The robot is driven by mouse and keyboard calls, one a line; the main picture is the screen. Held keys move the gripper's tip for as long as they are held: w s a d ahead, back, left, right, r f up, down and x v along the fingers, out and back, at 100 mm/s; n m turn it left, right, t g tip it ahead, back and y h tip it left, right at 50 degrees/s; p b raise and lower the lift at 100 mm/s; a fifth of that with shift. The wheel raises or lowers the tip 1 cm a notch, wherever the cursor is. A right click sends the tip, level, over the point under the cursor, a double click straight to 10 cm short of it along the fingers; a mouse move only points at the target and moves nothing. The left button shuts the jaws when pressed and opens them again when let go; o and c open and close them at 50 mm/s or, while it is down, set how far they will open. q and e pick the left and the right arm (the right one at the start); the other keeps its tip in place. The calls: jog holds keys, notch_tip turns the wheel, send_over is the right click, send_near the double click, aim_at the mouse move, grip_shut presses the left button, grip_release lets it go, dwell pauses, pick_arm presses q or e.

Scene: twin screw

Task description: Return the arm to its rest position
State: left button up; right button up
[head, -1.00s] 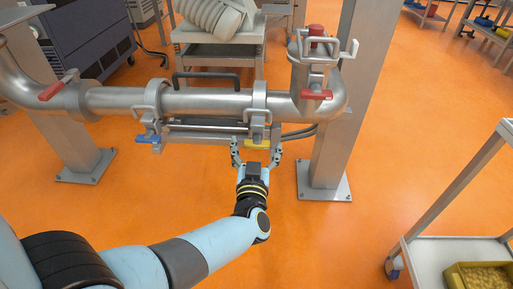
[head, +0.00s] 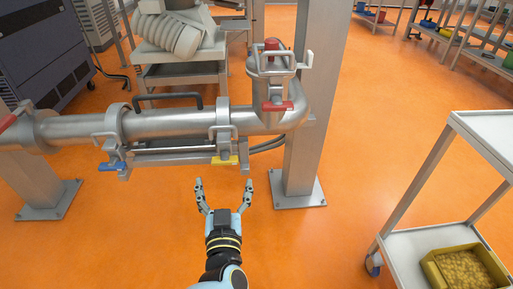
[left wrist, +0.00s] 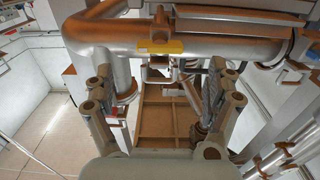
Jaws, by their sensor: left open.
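My left gripper (head: 224,196) is open and empty in the head view. It points up the picture, below the steel pipe (head: 170,121) and apart from it. A yellow-handled clamp part (head: 224,160) hangs under the pipe, just above the gripper in the picture. In the left wrist view the open fingers (left wrist: 158,95) stand on both sides, with nothing between them. The yellow part (left wrist: 160,47) and the pipe (left wrist: 215,35) show beyond them. My right gripper is not in view.
A steel post (head: 302,140) stands right of the gripper. A blue-handled clamp (head: 111,166) hangs farther left on the pipe. A white cart (head: 400,248) with a yellow bin (head: 436,270) stands at the lower right. Orange floor between post and cart is clear.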

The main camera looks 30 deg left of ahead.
pick_arm(q)
jog(key=s+a+f+m+g+h, duration=0.2)
jog(key=s+f+m+g+h, duration=0.4)
jog(key=s+f, duration=1.25)
jog(key=s+a+f+g+h, duration=0.1)
jog(key=s+f+g, duration=0.3)
jog(key=s, duration=0.7)
jog(key=s+a+f+g+h, duration=0.1)
jog(key=s+f+g, duration=0.3)
jog(key=s+f, duration=0.4)
jog(key=s, duration=0.4)
jog(key=shift+s+a+g, duration=0.2)
jog(key=shift+a+g, duration=0.1)
jog(key=shift+g, duration=0.1)
